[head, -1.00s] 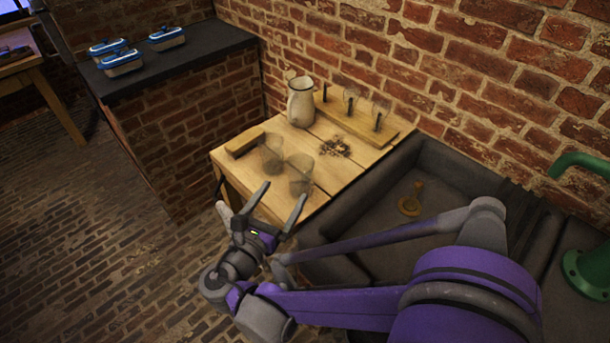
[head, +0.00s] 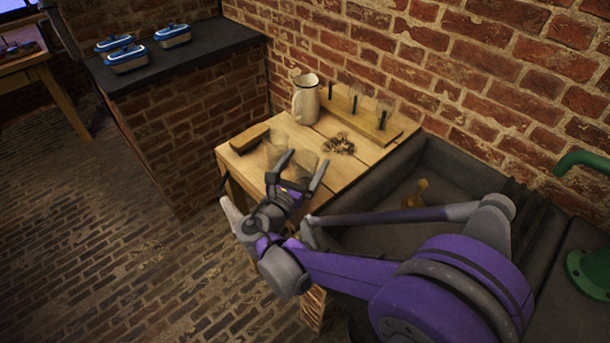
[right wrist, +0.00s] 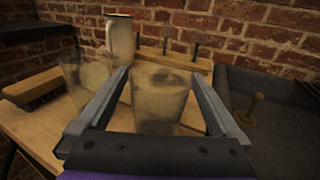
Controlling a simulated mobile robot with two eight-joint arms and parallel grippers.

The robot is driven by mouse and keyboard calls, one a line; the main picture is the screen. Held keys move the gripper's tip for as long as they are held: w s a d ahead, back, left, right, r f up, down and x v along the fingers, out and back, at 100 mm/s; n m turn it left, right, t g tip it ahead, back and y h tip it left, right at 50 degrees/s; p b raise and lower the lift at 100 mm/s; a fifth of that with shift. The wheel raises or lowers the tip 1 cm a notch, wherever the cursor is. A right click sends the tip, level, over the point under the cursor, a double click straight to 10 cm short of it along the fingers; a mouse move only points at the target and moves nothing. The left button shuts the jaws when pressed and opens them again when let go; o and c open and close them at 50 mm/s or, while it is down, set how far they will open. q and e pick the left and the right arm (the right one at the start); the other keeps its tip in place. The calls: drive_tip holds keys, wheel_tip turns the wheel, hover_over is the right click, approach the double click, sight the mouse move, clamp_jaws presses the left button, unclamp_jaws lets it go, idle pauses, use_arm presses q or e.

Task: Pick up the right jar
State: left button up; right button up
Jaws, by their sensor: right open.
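Two clear glass jars stand upright on the wooden table (head: 365,157). The right jar (head: 305,160) shows in the right wrist view (right wrist: 160,105) in the middle, framed by the fingers. The left jar (head: 276,143) stands just left of it, outside the fingers, and shows in the right wrist view (right wrist: 88,82) too. My right gripper (head: 303,166) is open and empty at the table's front edge, with its fingers pointing at the right jar. In the head view the fingers partly hide that jar. I cannot tell how deep it sits between them. My left gripper is not in view.
A brush (head: 250,139) lies left of the jars. A white pitcher (head: 306,101), a dark pile (head: 340,146) and a wooden rack (head: 362,118) with rods stand behind. A dark sink (head: 385,190) with a wooden-looking plunger (head: 415,194) adjoins on the right.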

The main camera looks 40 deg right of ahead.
drive_tip(key=c, duration=1.3)
